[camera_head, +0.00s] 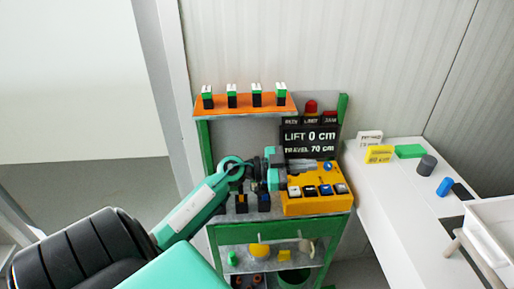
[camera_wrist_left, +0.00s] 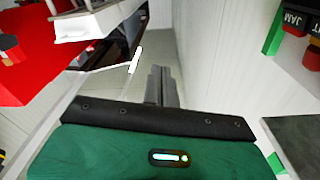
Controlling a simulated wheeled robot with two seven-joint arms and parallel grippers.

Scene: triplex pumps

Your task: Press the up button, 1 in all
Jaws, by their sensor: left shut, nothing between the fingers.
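A yellow control box (camera_head: 305,208) stands on the green-framed stand. It carries a row of small buttons in white, black, blue and grey (camera_head: 318,190), with a blue round part behind them. I cannot read which one is the up button. A black display (camera_head: 309,141) behind the box reads LIFT 0 cm and TRAVEL 70 cm. My right gripper is out of view.
An orange shelf (camera_head: 245,105) with several small green-white-black pieces is above. A red lamp (camera_head: 310,106) sits over the display. Dark blocks (camera_head: 241,203) stand left of the box. A white table (camera_head: 385,215) with loose parts is at right.

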